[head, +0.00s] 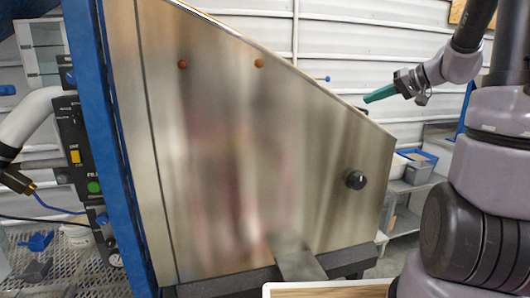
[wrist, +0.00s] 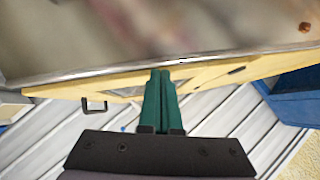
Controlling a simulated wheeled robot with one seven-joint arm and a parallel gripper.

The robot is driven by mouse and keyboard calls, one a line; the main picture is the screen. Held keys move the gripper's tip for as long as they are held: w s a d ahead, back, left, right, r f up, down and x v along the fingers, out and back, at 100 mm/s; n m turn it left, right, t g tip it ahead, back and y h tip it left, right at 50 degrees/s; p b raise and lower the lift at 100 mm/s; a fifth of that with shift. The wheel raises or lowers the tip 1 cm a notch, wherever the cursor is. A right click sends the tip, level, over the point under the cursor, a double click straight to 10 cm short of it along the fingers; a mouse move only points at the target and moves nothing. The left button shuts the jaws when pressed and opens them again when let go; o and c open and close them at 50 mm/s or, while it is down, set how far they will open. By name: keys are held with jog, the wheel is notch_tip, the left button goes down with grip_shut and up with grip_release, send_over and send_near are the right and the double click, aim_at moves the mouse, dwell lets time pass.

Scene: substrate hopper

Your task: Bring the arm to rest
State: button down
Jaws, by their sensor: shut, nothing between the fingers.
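My gripper (head: 380,94) has green fingers and shows in the head view at the upper right, beside the sloping edge of the steel hopper (head: 230,150). My arm comes in from the right side of the picture. In the wrist view my gripper (wrist: 161,76) is shut, its two green fingers side by side with nothing between them. The fingertips lie in front of a yellowish strip (wrist: 215,73) along the hopper's edge; whether they touch it I cannot tell.
A control box (head: 80,150) stands at the left by a blue frame post (head: 100,150). Shelves with bins (head: 415,168) stand behind at the right. A wooden-topped surface (head: 330,290) is at the bottom.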

jog(key=s+a+r+g+h, duration=0.25)
jog(key=s+a, duration=0.55)
jog(key=s, duration=0.4)
jog(key=s+m+t+h, duration=0.1)
jog(key=s+m+h, duration=0.2)
jog(key=s, duration=0.9)
jog(key=shift+a+r+h, duration=0.2)
jog(key=shift+a+h, duration=0.1)
jog(key=shift+h, duration=0.45)
jog(key=shift+s, duration=0.1)
